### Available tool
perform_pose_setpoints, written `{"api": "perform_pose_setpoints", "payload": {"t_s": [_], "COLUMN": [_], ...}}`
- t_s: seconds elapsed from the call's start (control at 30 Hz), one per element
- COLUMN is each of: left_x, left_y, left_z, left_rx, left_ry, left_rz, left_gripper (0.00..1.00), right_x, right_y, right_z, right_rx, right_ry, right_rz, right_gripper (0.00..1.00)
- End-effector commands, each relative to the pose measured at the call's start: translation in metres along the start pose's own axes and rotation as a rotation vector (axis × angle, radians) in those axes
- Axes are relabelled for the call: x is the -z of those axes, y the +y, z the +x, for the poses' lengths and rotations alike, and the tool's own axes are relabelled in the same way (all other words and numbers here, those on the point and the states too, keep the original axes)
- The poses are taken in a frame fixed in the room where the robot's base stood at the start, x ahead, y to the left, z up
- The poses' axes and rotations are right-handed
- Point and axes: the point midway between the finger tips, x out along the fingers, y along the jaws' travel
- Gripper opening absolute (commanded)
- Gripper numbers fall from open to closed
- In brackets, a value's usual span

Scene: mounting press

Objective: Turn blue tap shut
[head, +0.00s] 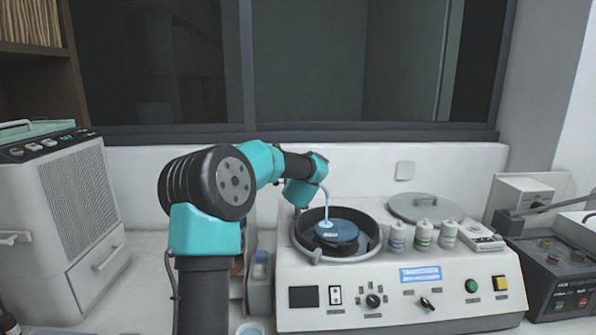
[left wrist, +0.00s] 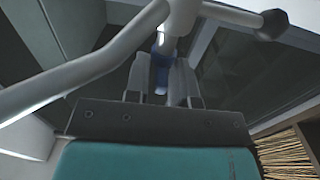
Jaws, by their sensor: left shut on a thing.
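The blue tap (left wrist: 160,68) shows in the left wrist view as a small blue piece below a pale grey pipe (left wrist: 178,18). My left gripper (left wrist: 160,82) has one finger on each side of it and is shut on it. In the head view my left gripper (head: 318,167) is above the back of the machine's round bowl, by a thin pale spout (head: 326,200) that bends down into the bowl. The blue tap itself is hidden there behind my gripper. My right gripper is in neither view.
The press machine (head: 400,265) has an open bowl (head: 303,240) with a blue disc (head: 335,233) inside. Several small bottles (head: 423,235) and a grey round lid (head: 425,208) stand to its right. A dark control box (head: 560,275) is at far right, a pale cabinet (head: 75,200) at left.

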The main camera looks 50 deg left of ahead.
Motion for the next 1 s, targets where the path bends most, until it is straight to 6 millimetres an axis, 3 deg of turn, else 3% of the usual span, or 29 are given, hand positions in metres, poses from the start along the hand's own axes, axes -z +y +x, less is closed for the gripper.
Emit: {"api": "perform_pose_setpoints", "payload": {"t_s": [1.0], "left_x": [-0.0010], "left_y": [-0.0063], "left_z": [0.0003], "left_rx": [-0.348], "left_ry": [-0.003], "left_rz": [0.002], "left_gripper": [0.00], "right_x": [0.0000], "right_y": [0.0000], "right_z": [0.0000], "right_rx": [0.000], "right_ry": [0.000], "right_rz": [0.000], "right_gripper": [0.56]}}
